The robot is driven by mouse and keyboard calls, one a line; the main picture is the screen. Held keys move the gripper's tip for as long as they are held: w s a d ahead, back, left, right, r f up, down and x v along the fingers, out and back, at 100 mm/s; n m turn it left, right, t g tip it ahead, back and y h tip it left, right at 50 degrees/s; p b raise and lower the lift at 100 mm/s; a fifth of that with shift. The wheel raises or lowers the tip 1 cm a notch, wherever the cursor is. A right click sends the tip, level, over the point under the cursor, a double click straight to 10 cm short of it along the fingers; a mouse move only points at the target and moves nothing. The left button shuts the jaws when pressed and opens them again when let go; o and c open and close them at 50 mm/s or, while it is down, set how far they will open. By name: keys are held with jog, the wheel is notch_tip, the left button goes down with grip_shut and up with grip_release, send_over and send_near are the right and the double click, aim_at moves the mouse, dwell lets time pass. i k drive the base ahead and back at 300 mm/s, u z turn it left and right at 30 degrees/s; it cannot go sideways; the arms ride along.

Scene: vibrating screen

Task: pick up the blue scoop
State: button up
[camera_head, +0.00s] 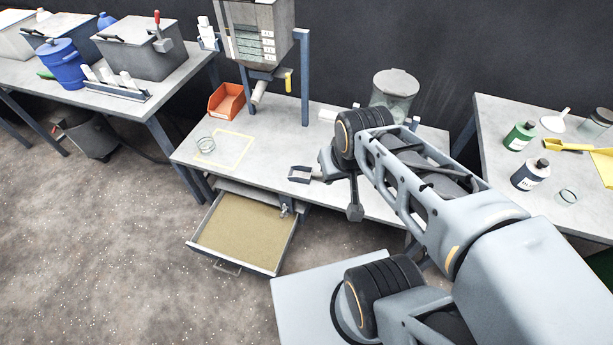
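A small dark blue-grey scoop (300,174) lies on or just above the middle table, near its front edge, with its open pan to the left. Its handle side points right, towards my arm's end. My gripper (326,168) is right beside the scoop's handle end, in front of my dark wrist. The fingers are small and partly hidden by my own arm. I cannot tell whether they are open or touch the handle.
An open drawer (241,231) with a tan bottom or fill juts out below the table. Bottles stand on the right table (490,115).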

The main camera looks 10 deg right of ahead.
aim_at(300, 174)
jog(key=k, duration=1.2)
jog(key=z, duration=0.65)
jog(key=i, duration=1.5)
jog(key=u, duration=1.25)
jog(key=i, duration=0.45)
jog(key=u, duration=0.35)
